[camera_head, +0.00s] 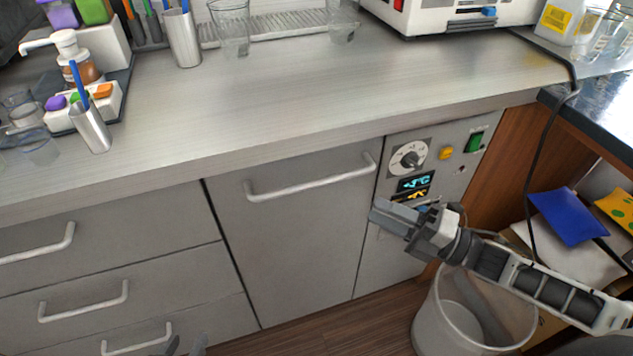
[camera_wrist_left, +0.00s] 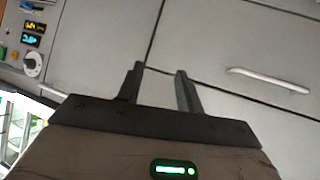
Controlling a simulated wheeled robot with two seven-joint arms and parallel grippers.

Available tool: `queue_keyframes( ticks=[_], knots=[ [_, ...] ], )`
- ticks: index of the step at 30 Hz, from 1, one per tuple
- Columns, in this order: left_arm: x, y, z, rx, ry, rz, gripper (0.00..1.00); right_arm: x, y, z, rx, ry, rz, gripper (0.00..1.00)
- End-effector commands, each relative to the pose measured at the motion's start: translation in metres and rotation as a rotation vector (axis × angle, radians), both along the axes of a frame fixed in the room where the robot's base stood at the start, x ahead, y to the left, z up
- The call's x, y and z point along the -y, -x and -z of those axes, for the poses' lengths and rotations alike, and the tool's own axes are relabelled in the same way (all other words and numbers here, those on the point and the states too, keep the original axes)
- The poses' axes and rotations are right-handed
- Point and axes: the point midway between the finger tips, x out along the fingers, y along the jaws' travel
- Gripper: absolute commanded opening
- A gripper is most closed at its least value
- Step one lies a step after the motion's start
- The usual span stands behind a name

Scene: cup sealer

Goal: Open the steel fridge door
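The steel fridge door (camera_head: 290,240) is a flat grey panel under the counter, closed flush with its neighbours. Its pale bar handle (camera_head: 312,181) runs along the top edge, with nothing on it. In the left wrist view the door (camera_wrist_left: 100,42) is at upper left, and its handle (camera_wrist_left: 52,91) is mostly hidden behind my gripper. My left gripper (camera_wrist_left: 158,82) is open and empty, apart from the cabinet front; only dark tips (camera_head: 187,346) show at the head view's bottom edge. My right gripper (camera_head: 384,215) is right of the door, before the control panel; its finger gap is unclear.
Drawers with bar handles (camera_head: 85,303) are left of the door. The control panel (camera_head: 430,150) with dial and displays is to its right. The counter (camera_head: 260,105) overhangs the door.

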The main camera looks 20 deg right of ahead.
Motion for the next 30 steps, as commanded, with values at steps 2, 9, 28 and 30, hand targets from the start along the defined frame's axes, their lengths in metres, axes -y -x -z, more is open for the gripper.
queue_keyframes(
  ticks=[2, 9, 28, 30],
  knots=[
    [0.000, -0.001, -0.003, 0.002, -0.003, 0.000, 0.36, -0.013, -0.013, -0.006, 0.005, -0.005, 0.000, 0.34],
    [-0.002, -0.003, -0.006, 0.005, -0.013, 0.001, 0.36, -0.052, -0.048, -0.013, 0.001, -0.006, 0.001, 0.34],
    [-0.003, 0.000, -0.002, -0.012, -0.029, 0.004, 0.36, -0.099, -0.090, -0.019, -0.004, -0.003, 0.002, 0.34],
    [-0.003, 0.000, -0.002, -0.012, -0.029, 0.005, 0.36, -0.099, -0.090, -0.019, -0.004, -0.003, 0.002, 0.34]
  ],
)
